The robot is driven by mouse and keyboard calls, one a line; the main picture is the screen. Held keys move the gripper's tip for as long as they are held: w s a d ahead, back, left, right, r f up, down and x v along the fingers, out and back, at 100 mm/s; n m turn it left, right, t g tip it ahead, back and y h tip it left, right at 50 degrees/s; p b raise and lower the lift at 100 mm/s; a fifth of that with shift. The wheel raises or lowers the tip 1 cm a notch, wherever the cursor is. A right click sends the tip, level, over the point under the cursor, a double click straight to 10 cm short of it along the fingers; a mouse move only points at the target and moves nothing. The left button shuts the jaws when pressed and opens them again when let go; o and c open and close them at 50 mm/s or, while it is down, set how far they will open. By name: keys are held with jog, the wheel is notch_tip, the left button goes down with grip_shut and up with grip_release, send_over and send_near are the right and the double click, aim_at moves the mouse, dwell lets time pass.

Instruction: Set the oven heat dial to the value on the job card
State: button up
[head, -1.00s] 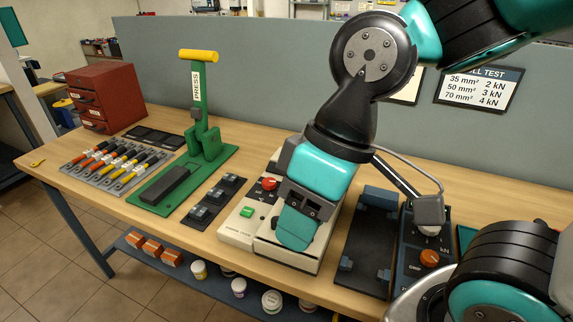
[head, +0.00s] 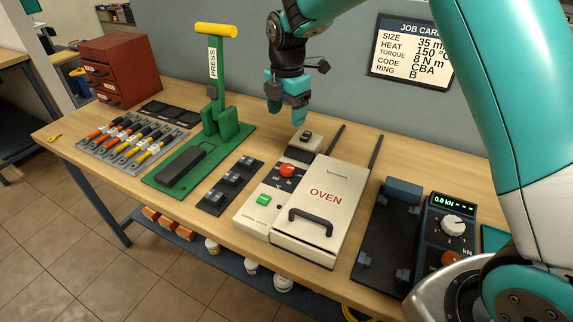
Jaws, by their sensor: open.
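The oven (head: 318,222) is a cream box at the middle of the bench, with a black handle on its lid. Its red heat dial (head: 287,170) sits on a dark panel at the left, above a green button (head: 263,200). The dial's setting is too small to read. The job card (head: 412,52) hangs on the grey partition and reads HEAT 150 °, partly behind my arm. My gripper (head: 287,118) is open and empty, pointing down above and behind the dial, apart from it.
A green press (head: 222,135) with a yellow handle stands left of the oven. A pull tester (head: 452,226) with a white knob is at the right. A small grey-topped block (head: 304,145) stands behind the dial, below my gripper. Red drawers (head: 118,75) stand at far left.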

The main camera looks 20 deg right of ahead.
aim_at(286, 168)
jog(key=shift+n, duration=0.3)
jog(key=f+p, duration=0.1)
jog(key=f, duration=0.5)
jog(key=f+p, duration=0.2)
jog(key=f, duration=0.4)
jog(key=w+f+p, duration=0.1)
jog(key=f, duration=0.5)
jog(key=shift+d+f, duration=0.1)
jog(key=shift+f, duration=0.05)
jog(key=c, duration=0.9)
